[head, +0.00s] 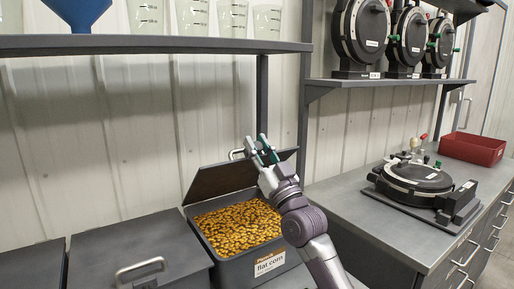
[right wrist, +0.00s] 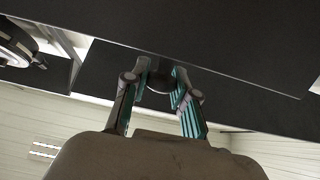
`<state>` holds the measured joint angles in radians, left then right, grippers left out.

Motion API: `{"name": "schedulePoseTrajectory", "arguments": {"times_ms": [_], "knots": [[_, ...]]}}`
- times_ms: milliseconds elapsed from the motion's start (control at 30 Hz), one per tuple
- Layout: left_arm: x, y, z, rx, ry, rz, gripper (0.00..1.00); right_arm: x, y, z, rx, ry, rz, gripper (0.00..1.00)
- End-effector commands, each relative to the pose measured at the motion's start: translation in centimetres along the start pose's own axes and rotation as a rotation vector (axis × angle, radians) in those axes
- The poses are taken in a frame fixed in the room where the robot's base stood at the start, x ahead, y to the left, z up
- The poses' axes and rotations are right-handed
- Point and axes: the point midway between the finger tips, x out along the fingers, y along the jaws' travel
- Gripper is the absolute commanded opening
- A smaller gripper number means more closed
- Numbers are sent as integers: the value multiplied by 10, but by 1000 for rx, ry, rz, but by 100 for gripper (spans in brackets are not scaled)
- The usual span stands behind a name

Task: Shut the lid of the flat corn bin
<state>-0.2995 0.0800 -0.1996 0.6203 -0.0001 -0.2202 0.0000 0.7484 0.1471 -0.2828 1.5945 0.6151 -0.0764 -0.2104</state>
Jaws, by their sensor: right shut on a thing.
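The flat corn bin (head: 230,262) is a dark box with a "flat corn" label on its front, full of yellow-brown kernels (head: 238,226). Its dark lid (head: 222,178) stands open, tilted up at the back of the bin. A metal handle (head: 236,153) shows behind the lid's upper edge. My right gripper (head: 262,148) is at that edge, shut on the handle; its fingers partly hide it. In the right wrist view the fingers (right wrist: 160,88) close around the handle beside the dark lid panel (right wrist: 230,62). My left gripper is not in view.
A closed bin with a metal handle (head: 140,268) stands left of the corn bin. A shelf (head: 150,44) with beakers hangs above. On the right, a counter (head: 345,205) bears a round black device (head: 415,178) and a red tray (head: 472,148).

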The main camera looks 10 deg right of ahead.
Motion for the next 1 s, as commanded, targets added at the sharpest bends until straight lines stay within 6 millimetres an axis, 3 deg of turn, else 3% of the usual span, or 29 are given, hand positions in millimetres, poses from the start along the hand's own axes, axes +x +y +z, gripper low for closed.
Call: {"name": "schedulePoseTrajectory", "arguments": {"times_ms": [100, 133, 267, 667, 1000], "knots": [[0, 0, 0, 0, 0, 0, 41, 0, 0, 0, -1, 0, 0, 0], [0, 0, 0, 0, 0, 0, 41, 0, 0, 0, -1, 0, 0, 30], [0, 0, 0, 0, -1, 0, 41, 0, 0, 0, -1, 0, 0, 51], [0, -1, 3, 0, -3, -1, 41, -7, 0, 1, -1, -2, 1, 51], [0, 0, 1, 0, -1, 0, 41, -74, 0, 2, -2, -5, 1, 51]]}}
